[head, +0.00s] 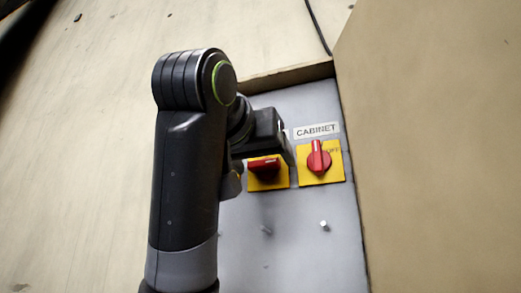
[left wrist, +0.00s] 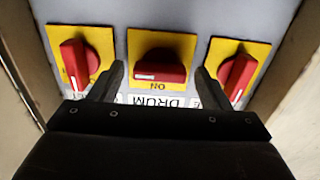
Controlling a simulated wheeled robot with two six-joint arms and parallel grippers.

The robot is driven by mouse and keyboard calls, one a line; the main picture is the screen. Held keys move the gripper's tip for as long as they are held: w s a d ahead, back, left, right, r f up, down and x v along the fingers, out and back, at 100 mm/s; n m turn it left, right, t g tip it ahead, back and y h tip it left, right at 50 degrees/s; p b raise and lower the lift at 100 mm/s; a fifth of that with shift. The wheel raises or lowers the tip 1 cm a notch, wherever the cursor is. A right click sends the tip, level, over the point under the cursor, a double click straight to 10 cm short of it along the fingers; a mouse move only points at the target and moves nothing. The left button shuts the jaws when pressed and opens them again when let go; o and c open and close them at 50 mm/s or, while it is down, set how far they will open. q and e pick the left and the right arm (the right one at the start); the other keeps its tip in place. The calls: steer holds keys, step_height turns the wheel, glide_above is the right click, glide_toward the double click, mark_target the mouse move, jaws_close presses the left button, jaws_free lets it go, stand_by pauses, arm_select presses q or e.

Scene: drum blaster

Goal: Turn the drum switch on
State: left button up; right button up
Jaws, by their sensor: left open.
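The drum switch (left wrist: 160,66) is the middle one in the left wrist view, a red knob on a yellow plate (left wrist: 178,40) above a DRUM label (left wrist: 160,101). Its handle lies crosswise, with ON readable on the plate. In the head view the drum switch (head: 264,168) is partly hidden by my left gripper (head: 280,148). In the left wrist view my left gripper (left wrist: 158,70) is open, with one finger on each side of the knob. Whether the fingers touch it I cannot tell. My right gripper is not in view.
The CABINET switch (head: 319,160) sits to the right on the grey panel (head: 300,240), its red handle roughly upright. Another red switch (left wrist: 78,62) flanks the drum switch in the left wrist view. A beige wall (head: 430,130) rises right of the panel. Small metal studs (head: 324,225) sit lower down.

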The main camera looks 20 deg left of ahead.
arm_select(q)
steer(key=c, duration=1)
steer(key=n+b, duration=0.3)
steer(key=n, duration=0.1)
steer(key=shift+f, duration=0.15)
steer(key=n+b, duration=0.3)
steer(key=n, duration=0.1)
steer(key=shift+s+a+n, duration=0.1)
steer(key=shift+n, duration=0.2)
steer(key=n+b, duration=0.1)
steer(key=n, duration=0.3)
steer(key=shift+b, duration=0.4)
steer(key=n+b, duration=0.1)
steer(key=n, duration=0.4)
steer(key=shift+n, duration=0.3)
